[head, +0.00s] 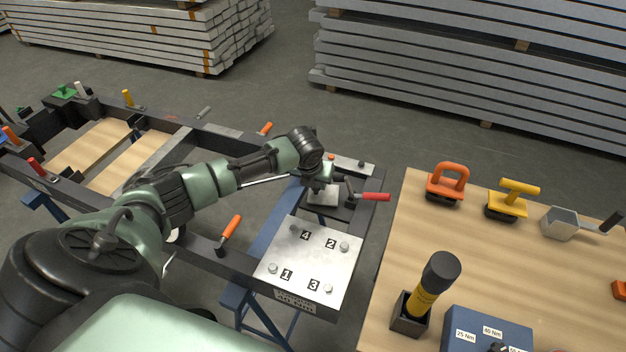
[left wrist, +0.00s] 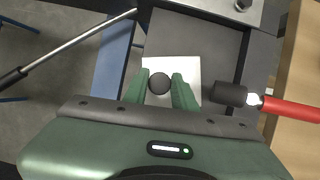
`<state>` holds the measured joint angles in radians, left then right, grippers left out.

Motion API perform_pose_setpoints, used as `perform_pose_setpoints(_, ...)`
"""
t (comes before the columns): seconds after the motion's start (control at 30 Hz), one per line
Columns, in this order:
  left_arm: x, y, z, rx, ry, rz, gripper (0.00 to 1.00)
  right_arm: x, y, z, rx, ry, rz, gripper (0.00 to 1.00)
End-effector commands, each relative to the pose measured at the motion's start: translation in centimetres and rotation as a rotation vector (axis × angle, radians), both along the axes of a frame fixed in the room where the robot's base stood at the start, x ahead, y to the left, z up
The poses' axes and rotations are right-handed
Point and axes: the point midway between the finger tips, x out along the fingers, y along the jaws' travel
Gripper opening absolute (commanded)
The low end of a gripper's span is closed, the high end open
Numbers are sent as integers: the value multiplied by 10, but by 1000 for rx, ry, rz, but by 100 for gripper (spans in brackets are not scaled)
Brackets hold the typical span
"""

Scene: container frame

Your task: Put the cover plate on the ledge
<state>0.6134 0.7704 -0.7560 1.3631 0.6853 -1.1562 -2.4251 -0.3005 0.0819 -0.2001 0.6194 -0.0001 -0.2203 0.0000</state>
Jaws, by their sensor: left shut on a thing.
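The cover plate (head: 322,199) is a small light-grey metal plate at the right end of the frame in the head view. In the left wrist view the plate (left wrist: 175,66) has a round black knob between my green fingers. My left gripper (head: 321,183) is shut on this knob from above; it also shows in the left wrist view (left wrist: 160,83). A dark flat surface (left wrist: 218,42), perhaps the ledge, lies beside and below the plate. I cannot tell whether the plate touches it. My right gripper is not in view.
A toggle clamp with a red handle (head: 374,197) stands close right of the plate. A numbered metal plate with bolts (head: 318,262) sits nearer me. A wooden table (head: 405,240) holds handled tools, a yellow-black tool (head: 428,285) and a blue box (head: 478,326).

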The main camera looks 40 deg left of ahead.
Motion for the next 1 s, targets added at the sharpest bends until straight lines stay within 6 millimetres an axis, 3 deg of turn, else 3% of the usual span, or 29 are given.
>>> perform_pose_setpoints(1.0, 1, 0, -6, 0, -2, 0, 0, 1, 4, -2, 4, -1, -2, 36)
